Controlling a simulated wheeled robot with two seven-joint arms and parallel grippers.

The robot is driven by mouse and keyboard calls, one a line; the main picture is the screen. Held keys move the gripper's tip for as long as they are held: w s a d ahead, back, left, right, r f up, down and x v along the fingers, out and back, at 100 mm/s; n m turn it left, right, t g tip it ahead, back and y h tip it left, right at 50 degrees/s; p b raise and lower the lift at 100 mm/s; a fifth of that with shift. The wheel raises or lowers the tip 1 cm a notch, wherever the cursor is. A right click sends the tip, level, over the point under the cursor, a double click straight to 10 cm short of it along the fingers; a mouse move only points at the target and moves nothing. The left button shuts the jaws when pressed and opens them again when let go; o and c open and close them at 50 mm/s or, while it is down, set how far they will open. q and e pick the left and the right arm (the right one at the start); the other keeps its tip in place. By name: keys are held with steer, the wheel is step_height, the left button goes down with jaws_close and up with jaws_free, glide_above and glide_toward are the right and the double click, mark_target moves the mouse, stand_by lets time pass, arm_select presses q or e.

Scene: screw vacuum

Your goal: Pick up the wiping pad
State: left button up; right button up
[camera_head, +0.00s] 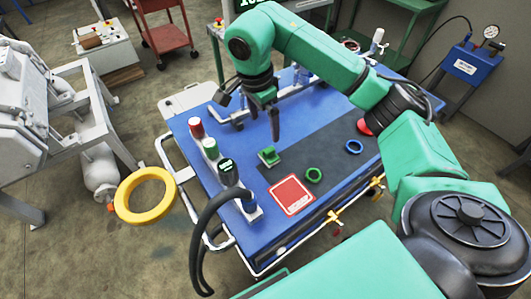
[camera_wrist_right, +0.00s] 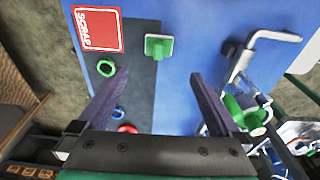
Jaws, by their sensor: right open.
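The wiping pad (camera_head: 269,156) looks like a small green block with a raised grip on a white base. It lies on the dark mat (camera_head: 330,155) near the mat's left edge, and it also shows in the right wrist view (camera_wrist_right: 158,46). My right gripper (camera_head: 264,122) points down above the table, a little beyond the pad in the head view. Its fingers are apart and empty. In the right wrist view the pad appears past the fingertips (camera_wrist_right: 154,80), between their lines. My left gripper is out of view.
A red scrap square (camera_head: 292,196), a green ring (camera_head: 314,174) and a blue ring (camera_head: 353,146) lie near the pad. A metal clamp-like part (camera_wrist_right: 245,60) is right of the pad.

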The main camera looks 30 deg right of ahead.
steer(key=f+p, duration=0.1)
steer(key=f, duration=0.3)
steer(key=d+f+p, duration=0.1)
steer(key=f, duration=0.3)
steer(key=f+p, duration=0.2)
steer(key=f, duration=0.2)
steer(key=shift+s+d+f, duration=0.1)
steer(key=shift+d+f, duration=0.2)
steer(key=shift+f, duration=0.4)
steer(key=c, duration=1.3)
steer(key=shift+r, duration=0.1)
step_height(320, 180, up, 13)
steer(key=b, duration=0.3)
step_height(320, 180, up, 7)
steer(key=p, duration=0.2)
glide_above(269, 150)
steer(key=shift+d, duration=0.1)
